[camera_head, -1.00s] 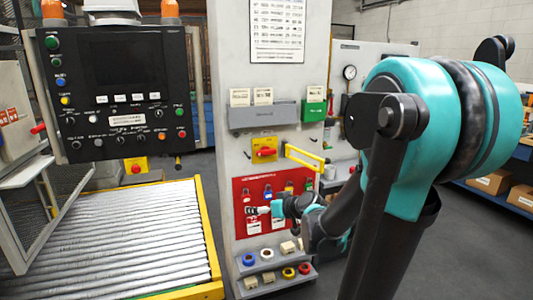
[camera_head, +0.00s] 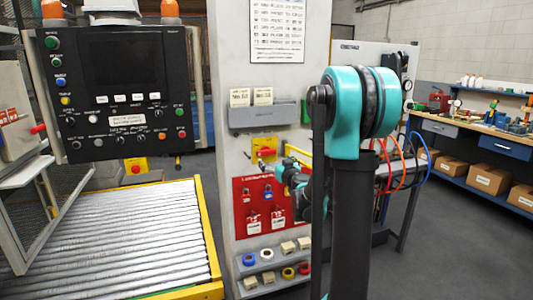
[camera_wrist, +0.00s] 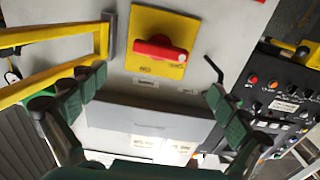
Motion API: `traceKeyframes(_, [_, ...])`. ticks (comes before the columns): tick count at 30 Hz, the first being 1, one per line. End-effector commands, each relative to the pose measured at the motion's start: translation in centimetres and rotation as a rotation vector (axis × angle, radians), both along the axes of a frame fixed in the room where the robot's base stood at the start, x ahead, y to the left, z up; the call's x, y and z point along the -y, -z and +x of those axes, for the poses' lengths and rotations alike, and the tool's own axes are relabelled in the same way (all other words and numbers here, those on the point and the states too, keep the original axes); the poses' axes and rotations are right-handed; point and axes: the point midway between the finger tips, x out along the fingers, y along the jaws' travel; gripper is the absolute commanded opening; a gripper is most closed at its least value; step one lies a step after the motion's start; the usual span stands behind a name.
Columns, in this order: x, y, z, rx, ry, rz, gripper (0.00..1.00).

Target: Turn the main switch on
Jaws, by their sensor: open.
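The main switch is a red rotary handle on a yellow plate (camera_head: 265,144) on the grey panel, partly hidden by my gripper in the head view. In the wrist view, which is upside down, the red handle (camera_wrist: 160,49) lies roughly crosswise on its yellow plate. My gripper (camera_head: 279,167) is just in front of and below the switch in the head view. In the wrist view the green-padded fingers (camera_wrist: 156,97) are spread wide, with nothing between them. The handle shows beyond the fingertips, apart from them.
A yellow bar frame (camera_wrist: 55,52) stands out beside the switch, close to one finger. A grey card holder (camera_head: 262,115) is above the switch and a red lockout board (camera_head: 258,222) below. A control console (camera_head: 120,95) and roller conveyor (camera_head: 110,240) are at left.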

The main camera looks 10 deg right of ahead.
Motion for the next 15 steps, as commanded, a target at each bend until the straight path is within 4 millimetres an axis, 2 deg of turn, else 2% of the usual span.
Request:
traceKeyframes(9, [-1.3,0.0,6.2,0.0,-0.001,0.0,1.0])
traceKeyframes(15, [-1.9,0.0,9.0,0.0,-0.002,0.0,1.0])
